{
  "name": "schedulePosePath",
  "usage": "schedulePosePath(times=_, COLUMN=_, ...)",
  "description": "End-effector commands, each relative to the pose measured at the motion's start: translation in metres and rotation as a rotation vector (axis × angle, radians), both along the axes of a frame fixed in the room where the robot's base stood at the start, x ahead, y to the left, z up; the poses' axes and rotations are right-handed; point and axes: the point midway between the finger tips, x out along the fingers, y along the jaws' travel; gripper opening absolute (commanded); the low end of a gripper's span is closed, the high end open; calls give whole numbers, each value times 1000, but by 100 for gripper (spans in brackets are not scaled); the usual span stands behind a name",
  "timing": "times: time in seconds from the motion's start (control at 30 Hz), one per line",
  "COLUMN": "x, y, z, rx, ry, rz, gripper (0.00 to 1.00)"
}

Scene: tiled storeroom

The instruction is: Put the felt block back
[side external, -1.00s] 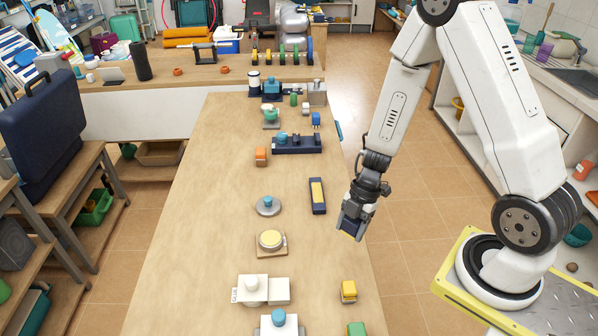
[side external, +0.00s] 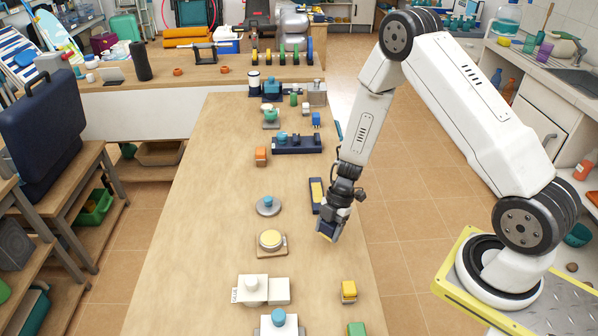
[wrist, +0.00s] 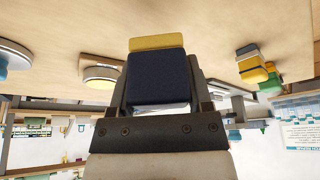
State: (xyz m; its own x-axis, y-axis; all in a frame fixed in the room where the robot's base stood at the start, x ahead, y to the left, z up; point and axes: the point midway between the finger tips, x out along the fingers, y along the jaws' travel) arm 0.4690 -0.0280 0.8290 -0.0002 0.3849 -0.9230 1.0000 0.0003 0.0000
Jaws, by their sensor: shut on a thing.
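My gripper (side external: 328,230) is shut on a dark navy block with a yellow layer, which I take to be the felt block (wrist: 158,78). In the wrist view the block sits between both fingers, with its yellow layer at the far end, facing the table. In the side view the block (side external: 327,233) is over the right part of the long table, apparently above its top. A narrow navy tray with a yellow inside (side external: 316,188) lies just behind my gripper, which partly hides it.
On the wooden table (side external: 200,220), a round yellow pad on a wooden base (side external: 271,241) and a grey disc with a blue knob (side external: 268,206) stand left of my gripper. A yellow block (side external: 348,291) is nearer the camera. Open wood lies further left.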

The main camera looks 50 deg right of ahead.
Motion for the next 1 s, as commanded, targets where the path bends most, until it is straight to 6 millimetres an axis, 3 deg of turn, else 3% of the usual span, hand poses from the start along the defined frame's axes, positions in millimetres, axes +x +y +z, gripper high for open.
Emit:
schedulePosePath(times=0.5, x=5, y=0, z=-35, rx=0, ry=0, rz=-1, gripper=17)
schedulePosePath(times=0.97, x=5, y=0, z=-39, rx=0, ry=0, rz=0, gripper=17)
schedulePosePath(times=1.0, x=5, y=0, z=-40, rx=0, ry=0, rz=0, gripper=67)
